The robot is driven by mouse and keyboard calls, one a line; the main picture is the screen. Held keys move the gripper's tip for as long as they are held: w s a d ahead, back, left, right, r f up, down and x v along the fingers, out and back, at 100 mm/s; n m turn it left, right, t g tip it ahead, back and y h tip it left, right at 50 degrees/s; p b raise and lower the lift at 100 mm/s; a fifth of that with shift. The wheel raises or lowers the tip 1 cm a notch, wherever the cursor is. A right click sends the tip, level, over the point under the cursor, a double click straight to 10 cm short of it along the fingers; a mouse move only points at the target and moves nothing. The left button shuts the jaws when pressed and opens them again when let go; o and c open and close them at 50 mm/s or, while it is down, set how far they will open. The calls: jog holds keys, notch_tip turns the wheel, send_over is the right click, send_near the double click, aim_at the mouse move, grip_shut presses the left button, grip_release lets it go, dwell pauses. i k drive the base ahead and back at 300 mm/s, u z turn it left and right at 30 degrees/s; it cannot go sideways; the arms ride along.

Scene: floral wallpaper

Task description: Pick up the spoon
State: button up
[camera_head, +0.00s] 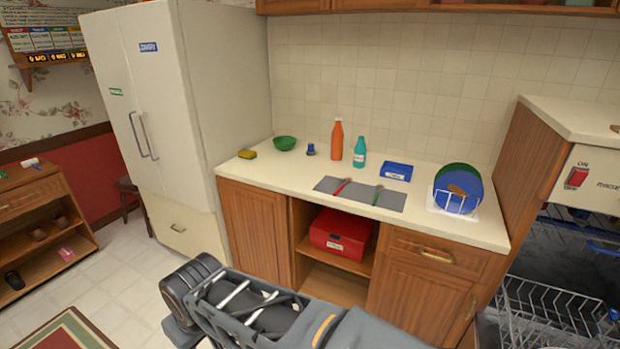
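No spoon can be made out for certain. Two small utensils, one with a red handle (341,188) and one with a green handle (377,196), lie apart on a grey mat (395,201) on the counter. They are too small to tell whether either is a spoon. My dark grey arm crosses the bottom of the view, in front of the lower cabinets and below the counter. No gripper fingers can be made out.
An open dishwasher (560,300) stands right. A fridge (150,100) stands left.

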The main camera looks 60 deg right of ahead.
aim_at(347, 180)
jog(key=z, duration=0.3)
jog(key=i, duration=1.3)
jog(key=z, duration=1.65)
jog(key=i, duration=1)
jog(key=z, duration=0.95)
